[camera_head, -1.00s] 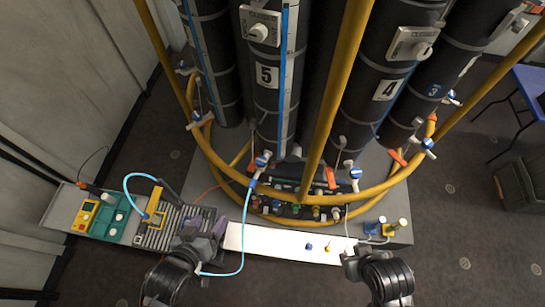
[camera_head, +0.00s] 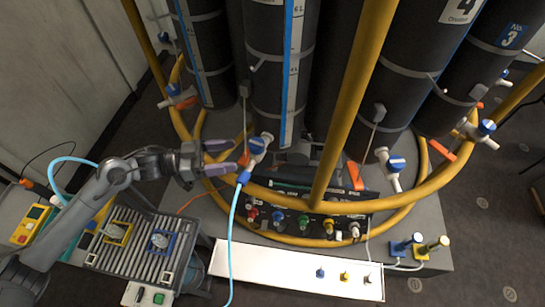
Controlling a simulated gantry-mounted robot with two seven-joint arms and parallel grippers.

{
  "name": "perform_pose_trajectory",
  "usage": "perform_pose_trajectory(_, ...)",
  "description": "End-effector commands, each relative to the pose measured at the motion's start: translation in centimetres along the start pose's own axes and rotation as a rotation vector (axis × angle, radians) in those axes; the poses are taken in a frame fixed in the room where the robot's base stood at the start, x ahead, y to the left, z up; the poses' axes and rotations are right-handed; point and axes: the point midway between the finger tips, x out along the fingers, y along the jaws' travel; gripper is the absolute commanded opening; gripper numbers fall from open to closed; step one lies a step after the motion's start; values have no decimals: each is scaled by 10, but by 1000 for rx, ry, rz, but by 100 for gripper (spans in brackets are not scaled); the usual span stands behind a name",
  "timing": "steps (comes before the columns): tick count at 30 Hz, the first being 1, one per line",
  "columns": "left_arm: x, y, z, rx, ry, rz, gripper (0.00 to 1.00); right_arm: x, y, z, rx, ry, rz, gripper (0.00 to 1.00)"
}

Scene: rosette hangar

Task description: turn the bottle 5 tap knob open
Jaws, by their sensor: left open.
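Bottle 5 (camera_head: 262,70) is the dark cylinder with a pale-blue level strip at the upper middle; its number is out of view now. Its tap (camera_head: 248,166) sticks out low at its front, with a blue and white knob (camera_head: 257,145) on top and a light-blue hose (camera_head: 234,225) hanging from it. My left gripper (camera_head: 226,157) is open and empty just left of the tap. Its two purple-grey fingers point right, towards the knob, with a small gap in the picture. Whether a fingertip touches the tap I cannot tell. My right gripper is out of view.
A yellow ring rail (camera_head: 300,203) and a slanted yellow post (camera_head: 352,100) surround the bottles. A white board (camera_head: 290,270) and a slatted rack (camera_head: 140,252) lie in front. Other taps (camera_head: 394,165) stand right.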

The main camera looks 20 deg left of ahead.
Motion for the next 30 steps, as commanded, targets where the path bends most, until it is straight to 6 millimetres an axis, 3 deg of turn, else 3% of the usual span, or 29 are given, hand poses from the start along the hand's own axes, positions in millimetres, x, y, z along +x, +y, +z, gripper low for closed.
perform_pose_trajectory(1,-2,-9,8,34,-6,-4,72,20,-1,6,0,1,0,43)
perform_pose_trajectory(3,-4,-15,3,65,-10,-7,72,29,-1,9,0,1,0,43)
perform_pose_trajectory(11,2,-22,-7,108,1,-10,72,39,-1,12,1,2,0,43)
perform_pose_trajectory(30,91,-23,-8,108,3,-9,72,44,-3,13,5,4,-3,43)
